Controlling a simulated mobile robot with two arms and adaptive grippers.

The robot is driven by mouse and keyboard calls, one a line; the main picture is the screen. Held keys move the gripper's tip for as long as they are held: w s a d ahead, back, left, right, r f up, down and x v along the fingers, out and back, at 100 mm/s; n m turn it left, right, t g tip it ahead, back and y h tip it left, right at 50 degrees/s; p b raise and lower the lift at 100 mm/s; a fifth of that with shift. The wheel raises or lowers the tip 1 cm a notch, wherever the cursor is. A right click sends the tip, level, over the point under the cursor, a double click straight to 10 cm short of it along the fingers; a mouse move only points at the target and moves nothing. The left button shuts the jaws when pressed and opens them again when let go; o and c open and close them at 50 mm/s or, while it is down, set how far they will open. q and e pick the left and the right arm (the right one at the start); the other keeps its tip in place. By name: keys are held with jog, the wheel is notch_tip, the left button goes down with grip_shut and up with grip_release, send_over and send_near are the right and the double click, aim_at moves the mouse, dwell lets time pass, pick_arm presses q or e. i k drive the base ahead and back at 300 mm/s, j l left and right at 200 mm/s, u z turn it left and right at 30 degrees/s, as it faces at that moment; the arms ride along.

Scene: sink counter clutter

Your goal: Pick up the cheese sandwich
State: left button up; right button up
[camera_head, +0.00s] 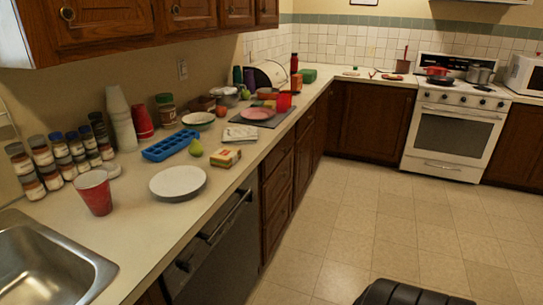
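I cannot make out a cheese sandwich for certain. A small yellowish block with a reddish patch (225,156) lies on the counter behind the white plate (178,182); it is too small to tell whether it is a sandwich or a carton. The white plate looks empty. Neither of my grippers shows in this view.
The counter (135,225) holds a red cup (94,192), a blue tray (170,145), a pear (196,148), a folded cloth (240,134) and several jars (55,160). A steel sink (85,262) is at lower left. A stove (457,125) stands far right.

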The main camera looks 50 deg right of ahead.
aim_at(225, 158)
jog(key=z, duration=1.35)
jog(key=u, duration=0.25)
jog(key=i+l+u, duration=0.1)
jog(key=l+u, duration=0.15)
jog(key=u, duration=0.2)
jog(key=i+l+u, duration=0.1)
jog(key=l+u, duration=0.2)
jog(key=u, duration=0.15)
jog(key=l+u, duration=0.3)
jog(key=u, duration=0.15)
jog(key=l+u, duration=0.4)
jog(key=j, duration=0.1)
